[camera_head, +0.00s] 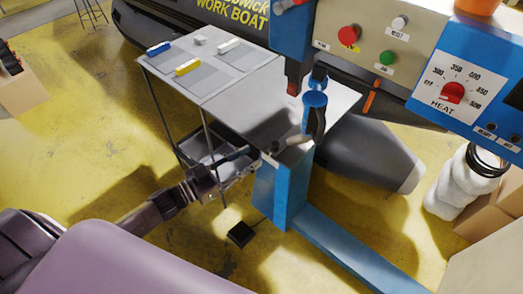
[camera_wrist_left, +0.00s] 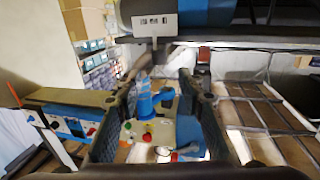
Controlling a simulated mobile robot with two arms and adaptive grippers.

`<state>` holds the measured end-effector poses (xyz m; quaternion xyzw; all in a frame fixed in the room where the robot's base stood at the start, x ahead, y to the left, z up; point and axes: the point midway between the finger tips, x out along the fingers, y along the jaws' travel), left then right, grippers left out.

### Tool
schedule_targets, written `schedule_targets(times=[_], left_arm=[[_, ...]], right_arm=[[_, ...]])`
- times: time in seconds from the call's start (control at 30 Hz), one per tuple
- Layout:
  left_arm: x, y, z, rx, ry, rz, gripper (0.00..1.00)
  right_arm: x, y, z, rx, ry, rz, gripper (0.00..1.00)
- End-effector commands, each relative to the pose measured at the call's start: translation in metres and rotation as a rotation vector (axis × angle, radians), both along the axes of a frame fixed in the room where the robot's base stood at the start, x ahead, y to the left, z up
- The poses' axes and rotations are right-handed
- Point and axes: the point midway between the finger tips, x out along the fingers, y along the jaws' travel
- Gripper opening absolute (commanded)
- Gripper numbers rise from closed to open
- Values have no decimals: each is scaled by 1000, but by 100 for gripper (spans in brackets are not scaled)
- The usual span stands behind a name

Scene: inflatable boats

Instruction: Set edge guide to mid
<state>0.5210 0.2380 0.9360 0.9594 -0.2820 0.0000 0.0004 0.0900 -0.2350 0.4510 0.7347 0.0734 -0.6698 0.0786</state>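A grey work table (camera_head: 245,110) has a blue welding machine column (camera_head: 285,190) at its near right corner. A small dark-and-grey fitting (camera_head: 290,144) sits at that corner, with a small white label on its front; I cannot tell for sure whether it is the edge guide, or its setting. My left gripper (camera_head: 255,160) is just left of this corner, with its fingers pointing toward it. In the left wrist view the two fingers (camera_wrist_left: 158,115) stand wide apart, with blue machine parts (camera_wrist_left: 150,102) seen beyond and between them. No contact is clear. My right gripper is out of view.
A control panel (camera_head: 375,45) with red and green buttons and a blue heat dial box (camera_head: 465,80) overhang the right side. Sheets with small blocks (camera_head: 190,68) lie on the table's far part. A black foot pedal (camera_head: 241,234) is on the floor.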

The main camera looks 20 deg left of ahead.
Motion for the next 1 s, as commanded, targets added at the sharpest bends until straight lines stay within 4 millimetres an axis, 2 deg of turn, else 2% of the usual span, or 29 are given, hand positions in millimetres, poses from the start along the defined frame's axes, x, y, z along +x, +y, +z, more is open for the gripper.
schedule_targets(times=[0.2,0.8,0.87,0.9,0.97,1.0], left_arm=[[-17,11,0,0,0,0,36],[-19,14,-2,2,3,5,36],[-18,17,-12,8,16,23,36],[-17,22,-23,17,32,45,36],[-17,32,-48,35,71,93,36],[-19,40,-70,52,106,133,36]], right_arm=[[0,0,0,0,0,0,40],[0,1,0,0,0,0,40],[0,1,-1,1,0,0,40],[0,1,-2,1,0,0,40],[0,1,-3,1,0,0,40],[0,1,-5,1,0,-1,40]])
